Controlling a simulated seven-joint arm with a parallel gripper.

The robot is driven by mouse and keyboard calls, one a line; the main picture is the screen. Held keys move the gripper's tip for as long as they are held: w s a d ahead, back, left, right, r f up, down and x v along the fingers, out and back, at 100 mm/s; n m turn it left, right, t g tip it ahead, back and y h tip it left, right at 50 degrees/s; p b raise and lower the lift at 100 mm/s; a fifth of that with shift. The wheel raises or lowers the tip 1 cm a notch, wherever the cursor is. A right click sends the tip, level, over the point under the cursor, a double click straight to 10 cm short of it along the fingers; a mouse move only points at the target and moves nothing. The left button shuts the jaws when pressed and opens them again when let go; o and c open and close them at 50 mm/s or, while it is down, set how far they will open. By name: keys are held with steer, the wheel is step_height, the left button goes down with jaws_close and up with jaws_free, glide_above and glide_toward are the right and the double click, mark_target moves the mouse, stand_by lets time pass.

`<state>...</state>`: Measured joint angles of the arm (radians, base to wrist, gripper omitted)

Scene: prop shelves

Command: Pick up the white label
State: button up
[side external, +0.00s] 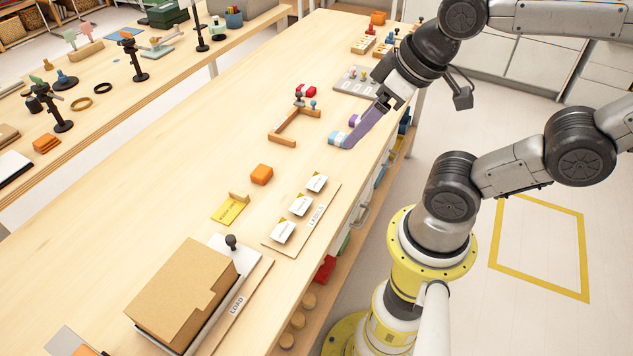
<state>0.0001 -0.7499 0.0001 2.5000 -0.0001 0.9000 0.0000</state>
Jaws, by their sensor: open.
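Several white label pieces stand on a flat wooden board (322,212) marked LABELS near the table's right edge. They are a near white label (283,232), a middle white label (299,205) and a far white label (316,182). Each has a yellowish strip on it; the print is too small to read. My gripper (347,130) has purple fingers with light blue tips. It is open, with nothing visible between the fingertips, and is farther along the table than the labels, apart from them. I cannot tell its exact height above the table.
A wooden bracket (285,141) with small red and blue parts stands left of my gripper. An orange block (261,174) and a yellow card (230,208) lie left of the labels. A large cardboard box (185,285) stands nearer. The table's left side is mostly clear.

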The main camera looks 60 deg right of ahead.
steer(key=m+g, duration=0.6)
steer(key=m, duration=1.2)
glide_above(313, 187)
steer(key=f, duration=1.8)
steer(key=shift+w+d+f, duration=0.15)
steer(key=shift+d+f, duration=0.1)
steer(key=shift+d, duration=0.1)
steer(key=f, duration=0.4)
steer(key=shift+s+a+f, duration=0.2)
steer(key=shift+a, duration=0.1)
steer(key=shift+f, duration=0.6)
